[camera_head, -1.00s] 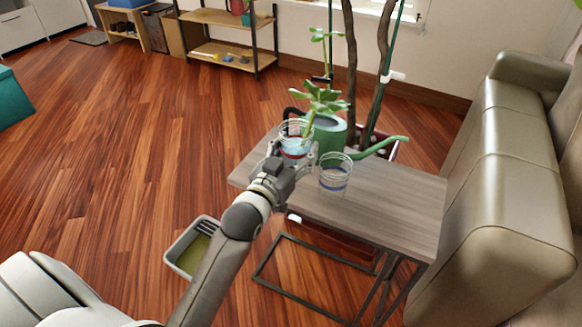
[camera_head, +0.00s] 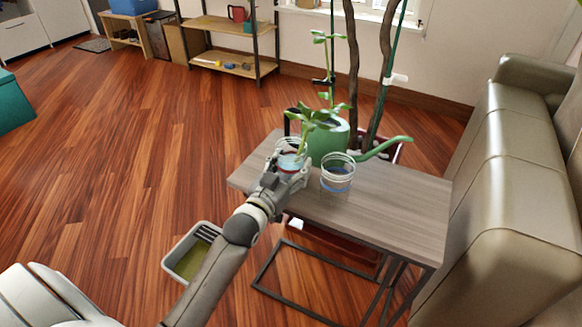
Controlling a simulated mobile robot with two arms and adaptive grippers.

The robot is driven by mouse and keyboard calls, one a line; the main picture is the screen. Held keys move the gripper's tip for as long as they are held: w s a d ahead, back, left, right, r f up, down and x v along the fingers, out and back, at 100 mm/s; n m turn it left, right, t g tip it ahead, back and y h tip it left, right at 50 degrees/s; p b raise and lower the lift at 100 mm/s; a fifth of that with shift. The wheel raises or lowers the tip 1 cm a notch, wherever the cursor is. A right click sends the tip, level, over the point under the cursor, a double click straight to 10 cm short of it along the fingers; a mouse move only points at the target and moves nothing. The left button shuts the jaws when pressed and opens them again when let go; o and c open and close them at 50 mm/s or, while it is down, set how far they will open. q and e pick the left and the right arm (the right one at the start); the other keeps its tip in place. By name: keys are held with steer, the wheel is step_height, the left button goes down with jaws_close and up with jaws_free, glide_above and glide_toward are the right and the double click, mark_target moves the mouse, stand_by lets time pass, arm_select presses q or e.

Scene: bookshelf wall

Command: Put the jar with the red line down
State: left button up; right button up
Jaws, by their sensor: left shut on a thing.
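The jar with the red line (camera_head: 290,161) is a clear glass jar with a green plant cutting (camera_head: 317,117) standing in it. My left gripper (camera_head: 291,172) is shut on this jar at the left end of the small wooden side table (camera_head: 400,205). The gripper hides part of the jar, and I cannot tell whether its base touches the tabletop. A second clear jar, with a blue line (camera_head: 337,173), stands upright on the table just to the right. My right gripper is not in view.
A green watering can (camera_head: 328,140) stands behind the jars, its spout reaching right. A potted plant with thick stems (camera_head: 350,80) is behind the table. A beige sofa (camera_head: 500,190) is at the right. A grey tray (camera_head: 190,252) lies on the floor. The table's right half is clear.

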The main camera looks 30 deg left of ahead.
arm_select(q)
steer(key=o, duration=1.3)
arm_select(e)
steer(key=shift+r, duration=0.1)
arm_select(q)
steer(key=shift+s, duration=0.15)
steer(key=s+p, duration=0.2)
steer(key=s, duration=0.9)
steer(key=s+d+f+m+g, duration=0.1)
steer(key=s+d+f+g, duration=0.25)
steer(key=f, duration=0.55)
steer(key=s+d+f+g, duration=0.2)
steer(key=s+f+g, duration=0.25)
steer(key=f, duration=0.35)
steer(key=s+d+f+g, duration=0.1)
steer(key=s+f+g, duration=0.1)
steer(key=s+f, duration=0.1)
steer(key=s+f+g, duration=0.2)
steer(key=s, duration=0.2)
steer(key=s+d+f+m+g, duration=0.1)
steer(key=s+f+g, duration=0.2)
steer(key=s, duration=0.1)
steer(key=shift+s+d+f, duration=0.3)
steer(key=shift+f, duration=0.05)
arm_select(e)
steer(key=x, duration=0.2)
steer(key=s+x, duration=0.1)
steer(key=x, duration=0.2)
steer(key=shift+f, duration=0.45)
